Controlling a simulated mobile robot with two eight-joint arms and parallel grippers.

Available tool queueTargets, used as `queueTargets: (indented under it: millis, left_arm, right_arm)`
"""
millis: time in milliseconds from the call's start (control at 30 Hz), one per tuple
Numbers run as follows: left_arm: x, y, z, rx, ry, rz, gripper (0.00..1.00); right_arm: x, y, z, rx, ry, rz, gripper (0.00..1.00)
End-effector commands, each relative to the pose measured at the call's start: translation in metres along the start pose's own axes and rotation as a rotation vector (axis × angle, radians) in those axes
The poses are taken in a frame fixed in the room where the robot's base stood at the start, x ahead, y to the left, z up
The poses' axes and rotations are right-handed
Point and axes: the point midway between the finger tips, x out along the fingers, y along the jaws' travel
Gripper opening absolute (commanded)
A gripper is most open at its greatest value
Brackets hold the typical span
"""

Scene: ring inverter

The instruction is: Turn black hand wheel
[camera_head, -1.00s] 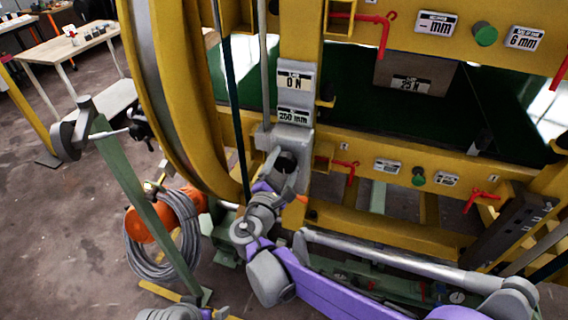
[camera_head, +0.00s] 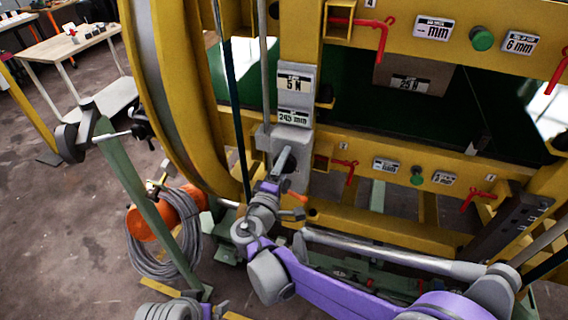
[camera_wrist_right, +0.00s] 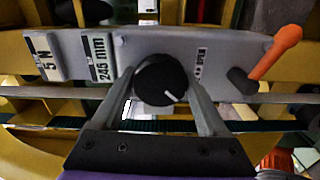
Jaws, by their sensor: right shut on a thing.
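The black hand wheel (camera_wrist_right: 156,72) is a round black knob with a white pointer line, on a grey panel (camera_wrist_right: 225,68) in the right wrist view. My right gripper (camera_wrist_right: 160,86) has one finger on each side of the knob and is shut on it. The pointer line slants to the lower right. In the head view my right gripper (camera_head: 284,163) reaches up to the grey panel, and the knob is mostly hidden there. My left gripper's fingers do not show.
An orange lever (camera_wrist_right: 278,50) sits to the right of the knob. A yellow frame (camera_head: 420,150) with red handles and green buttons surrounds the panel. An orange cable reel (camera_head: 165,215) and a green post (camera_head: 135,185) stand to the left.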

Motion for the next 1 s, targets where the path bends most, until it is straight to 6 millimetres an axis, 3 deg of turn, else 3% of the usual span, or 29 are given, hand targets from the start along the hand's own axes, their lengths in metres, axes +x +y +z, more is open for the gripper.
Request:
queueTargets:
  millis: [700, 733, 867, 1000]
  left_arm:
    - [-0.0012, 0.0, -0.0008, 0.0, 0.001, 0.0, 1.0]
    - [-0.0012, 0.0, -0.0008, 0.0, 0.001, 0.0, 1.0]
    - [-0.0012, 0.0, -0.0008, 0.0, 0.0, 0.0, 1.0]
    - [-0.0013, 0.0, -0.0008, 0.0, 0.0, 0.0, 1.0]
  right_arm:
    - [-0.0003, -0.0005, -0.0002, 0.08, 0.001, -0.001, 0.21]
    - [-0.0003, -0.0005, -0.0002, 0.08, 0.001, -0.001, 0.79]
    - [-0.0003, -0.0004, -0.0001, 0.079, 0.001, -0.001, 1.0]
    - [-0.0002, -0.0002, -0.0001, 0.079, 0.0, -0.001, 1.0]
